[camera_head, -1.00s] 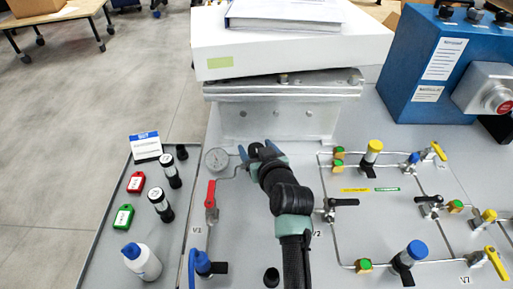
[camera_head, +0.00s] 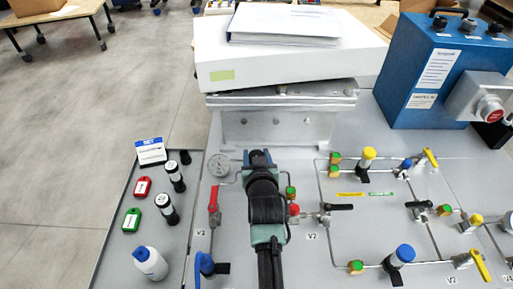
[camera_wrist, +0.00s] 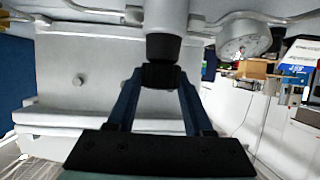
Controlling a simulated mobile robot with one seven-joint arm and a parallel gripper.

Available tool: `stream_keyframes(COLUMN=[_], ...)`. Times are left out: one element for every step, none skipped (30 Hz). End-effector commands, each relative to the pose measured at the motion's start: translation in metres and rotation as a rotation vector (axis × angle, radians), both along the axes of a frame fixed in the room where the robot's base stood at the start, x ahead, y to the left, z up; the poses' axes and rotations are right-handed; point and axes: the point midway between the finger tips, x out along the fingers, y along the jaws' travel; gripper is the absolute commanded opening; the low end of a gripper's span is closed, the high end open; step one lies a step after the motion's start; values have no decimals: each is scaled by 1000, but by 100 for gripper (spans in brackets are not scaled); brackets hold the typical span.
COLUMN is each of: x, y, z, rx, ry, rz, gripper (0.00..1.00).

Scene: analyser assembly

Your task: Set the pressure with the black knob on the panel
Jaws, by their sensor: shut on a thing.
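The black knob (camera_wrist: 163,75) shows in the wrist view at the end of a grey cylindrical body. My gripper (camera_wrist: 160,77) has its two blue fingers closed on the knob from both sides. In the head view my gripper (camera_head: 257,158) is at the upper left part of the grey panel (camera_head: 330,258), and my wrist hides the knob. The round pressure gauge (camera_head: 219,166) is just left of my gripper; it also shows in the wrist view (camera_wrist: 245,40). Its reading is too small to tell.
A metal bracket (camera_head: 275,128) with a white box (camera_head: 300,62) on it stands right behind my gripper. Valves with a red handle (camera_head: 213,199) and a black handle (camera_head: 338,207) flank my arm. A blue box (camera_head: 425,70) with a red button stands at the back right.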

Motion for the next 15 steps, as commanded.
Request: stream_keyframes(x=[0, 0, 0, -1, -1, -1, -1, -1, -1, -1, -1, -1, -1, -1, -1], y=[0, 0, 0, 0, 0, 0, 0, 0, 0, -1, -1, -1, -1, -1, -1], z=[3, 3, 2, 2, 2, 2, 1, 1, 1, 1, 1, 0, 0, 0, 0], rx=[-1, 0, -1, 0, -1, -1, -1, -1, -1, -1, -1, 0, 0, 0, -1], ry=[2, 1, 0, -1, -2, -3, -4, -5, -6, -6, -7, -7, -7, -7, -7], rz=[-16, -25, -35, -42, -48, -54, -57, -60, -63, -65, -66, -66, -66, -66, -66], gripper=[0, 0, 0, 0, 0, 0, 0, 0, 0, 0, 0, 0, 0, 0, 0])
